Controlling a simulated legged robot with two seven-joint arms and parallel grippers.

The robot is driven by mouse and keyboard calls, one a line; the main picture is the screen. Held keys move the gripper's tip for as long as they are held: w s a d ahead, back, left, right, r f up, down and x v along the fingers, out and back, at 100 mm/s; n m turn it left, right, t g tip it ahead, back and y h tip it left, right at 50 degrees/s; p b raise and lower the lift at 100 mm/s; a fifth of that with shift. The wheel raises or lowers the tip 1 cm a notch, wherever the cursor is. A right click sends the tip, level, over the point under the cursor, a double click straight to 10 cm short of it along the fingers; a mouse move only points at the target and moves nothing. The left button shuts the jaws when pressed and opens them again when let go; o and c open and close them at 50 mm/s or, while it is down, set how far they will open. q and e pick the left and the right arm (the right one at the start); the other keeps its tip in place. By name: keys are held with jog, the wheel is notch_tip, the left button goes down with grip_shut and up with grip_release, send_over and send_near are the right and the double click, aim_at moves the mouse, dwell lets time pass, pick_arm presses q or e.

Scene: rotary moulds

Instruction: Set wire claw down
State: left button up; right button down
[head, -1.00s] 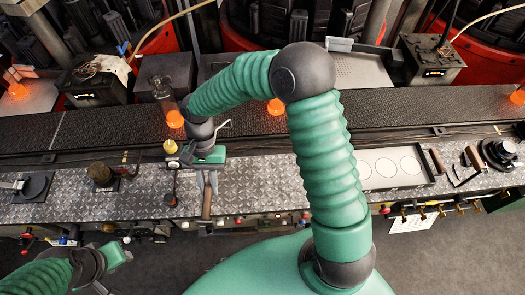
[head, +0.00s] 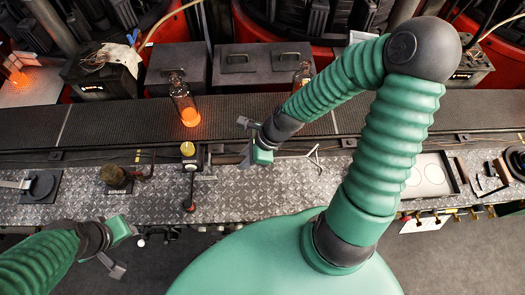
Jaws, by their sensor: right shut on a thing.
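My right gripper (head: 248,146) is over the back edge of the patterned metal bench (head: 245,190), near the conveyor. It is shut on the wire claw (head: 313,155), gripping it near its middle. The claw's brown handle (head: 226,158) points left, and its thin, pale, bent wire prongs point right, past my forearm. The claw lies about level across the picture. Part of it is hidden by the gripper and wrist. I cannot tell whether it touches the bench. My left gripper (head: 116,247) is open and empty, low at the left in front of the bench.
A glowing bottle (head: 186,105) stands on the dark conveyor (head: 120,123), with another (head: 303,77) behind my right arm. A yellow-topped lever (head: 188,155) stands left of the handle. A tray with pale discs (head: 428,177) is at right. Bare bench lies in front of the claw.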

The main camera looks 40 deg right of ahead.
jog(key=d, duration=0.4)
jog(key=w+d, duration=0.1)
jog(key=d, duration=0.1)
jog(key=shift+d+f+p, duration=0.3)
jog(key=shift+d+f, duration=0.05)
jog(key=shift+d, duration=0.05)
notch_tip(320, 180, down, 4)
jog(key=shift+d+r, duration=0.1)
jog(key=shift+r, duration=0.15)
jog(key=shift+a+f, duration=0.15)
jog(key=shift+a, duration=0.1)
jog(key=c, duration=1.3)
grip_release()
jog(key=shift+d, duration=0.1)
jog(key=shift+c, duration=0.2)
jog(key=shift+o, duration=0.3)
jog(key=shift+d, duration=0.15)
